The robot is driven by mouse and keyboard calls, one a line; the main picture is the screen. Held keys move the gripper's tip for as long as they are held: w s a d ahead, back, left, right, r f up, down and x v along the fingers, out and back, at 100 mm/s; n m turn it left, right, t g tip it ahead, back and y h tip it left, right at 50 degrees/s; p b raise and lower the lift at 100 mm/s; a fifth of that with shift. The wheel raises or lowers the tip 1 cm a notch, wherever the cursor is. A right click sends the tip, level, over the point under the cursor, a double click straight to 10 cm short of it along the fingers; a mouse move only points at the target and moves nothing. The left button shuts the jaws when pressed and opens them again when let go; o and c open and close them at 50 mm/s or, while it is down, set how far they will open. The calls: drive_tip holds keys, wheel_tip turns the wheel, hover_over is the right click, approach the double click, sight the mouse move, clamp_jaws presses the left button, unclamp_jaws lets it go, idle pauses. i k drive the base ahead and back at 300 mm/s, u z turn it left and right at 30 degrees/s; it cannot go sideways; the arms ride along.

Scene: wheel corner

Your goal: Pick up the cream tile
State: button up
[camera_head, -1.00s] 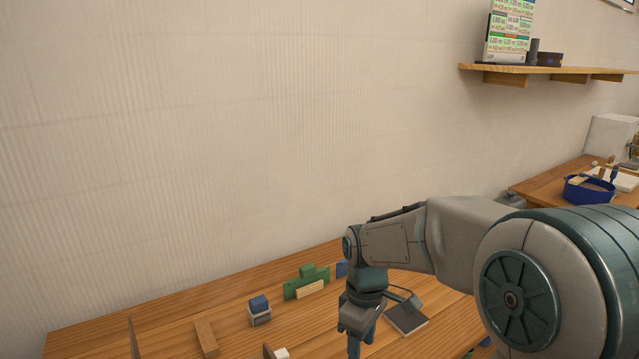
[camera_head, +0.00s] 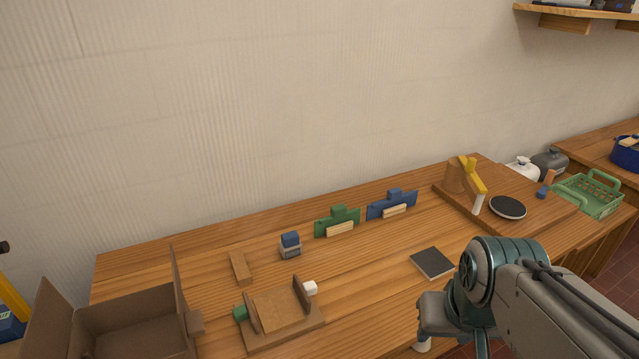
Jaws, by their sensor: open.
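I cannot make out a cream tile for certain. A flat square tile (camera_head: 432,263) with a dark top and a pale edge lies on the wooden table, right of the middle. Small pale wooden blocks stand in front of the green piece (camera_head: 338,220) and the blue piece (camera_head: 392,203). My gripper (camera_head: 438,322) is at the lower right, below and close to the dark-topped tile in the picture. It is open; its fingertips are largely hidden or cut off by the frame edge, and I see nothing held.
An open cardboard box (camera_head: 135,315) stands at the front left. A wooden stand (camera_head: 282,320) with a white knob is beside it. A blue-and-grey block (camera_head: 290,245) and a wooden bar (camera_head: 240,267) lie behind. A board with a black disc (camera_head: 508,207) and a green basket (camera_head: 590,196) are at right.

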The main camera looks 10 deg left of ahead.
sight(278, 312)
drive_tip(key=k, duration=1.2)
drive_tip(key=u, duration=1)
drive_tip(key=i, duration=1.35)
drive_tip(key=z, duration=0.55)
